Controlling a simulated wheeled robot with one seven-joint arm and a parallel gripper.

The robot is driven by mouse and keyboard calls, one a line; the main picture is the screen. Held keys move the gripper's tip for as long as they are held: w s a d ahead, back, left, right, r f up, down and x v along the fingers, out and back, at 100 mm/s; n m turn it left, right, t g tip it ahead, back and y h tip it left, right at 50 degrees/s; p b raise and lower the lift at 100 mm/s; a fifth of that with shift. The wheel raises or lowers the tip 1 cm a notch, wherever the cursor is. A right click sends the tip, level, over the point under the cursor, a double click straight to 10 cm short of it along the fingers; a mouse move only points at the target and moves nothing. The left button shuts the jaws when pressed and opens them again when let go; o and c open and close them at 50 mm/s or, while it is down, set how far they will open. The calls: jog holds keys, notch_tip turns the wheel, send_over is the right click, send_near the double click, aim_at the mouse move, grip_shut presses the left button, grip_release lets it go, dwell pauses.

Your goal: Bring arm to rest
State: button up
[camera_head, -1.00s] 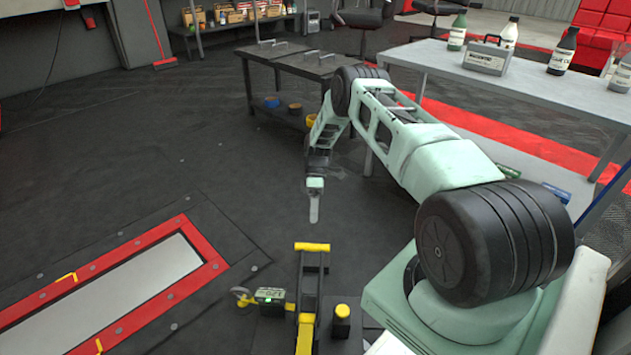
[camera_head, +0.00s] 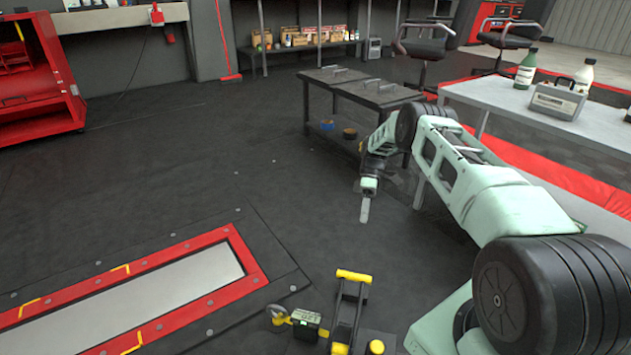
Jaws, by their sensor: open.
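My arm reaches out from the lower right, bends at the black joint, and hangs down in front of the dark workbench. My gripper (camera_head: 365,208) points down over the dark floor with nothing visible between its fingers. From this side its fingers overlap into one pale shape. It hangs above and behind the yellow-and-black device (camera_head: 349,310) on the floor, apart from it.
A dark workbench (camera_head: 388,95) stands behind my arm. A light table (camera_head: 480,98) with bottles and a grey case (camera_head: 558,99) is at right. A red-framed floor plate (camera_head: 250,262) lies at left. A red cabinet (camera_head: 40,85) stands far left. The middle floor is open.

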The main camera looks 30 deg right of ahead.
jog(key=w+a+r+h, duration=0.2)
jog(key=w+a+r, duration=0.2)
jog(key=a+r, duration=0.85)
jog(key=s+a+r+t+h, duration=0.1)
jog(key=s+a+r, duration=0.25)
jog(key=a, duration=0.45)
jog(key=s+a+r+t+h, duration=0.1)
jog(key=s+a+r, duration=0.1)
jog(key=a+r, duration=0.45)
jog(key=s+a+r+t+h, duration=0.1)
jog(key=s+a+r, duration=0.4)
jog(key=s+a, duration=0.8)
jog(key=s+r+t+p, duration=0.1)
jog(key=s+t, duration=0.2)
jog(key=s, duration=1.4)
notch_tip(320, 180, up, 38)
jog(key=m+p, duration=0.1)
jog(key=p, duration=3.7)
jog(key=shift+s+d+r+h, duration=0.15)
jog(key=shift+s+d+h, duration=0.15)
jog(key=shift+d, duration=0.15)
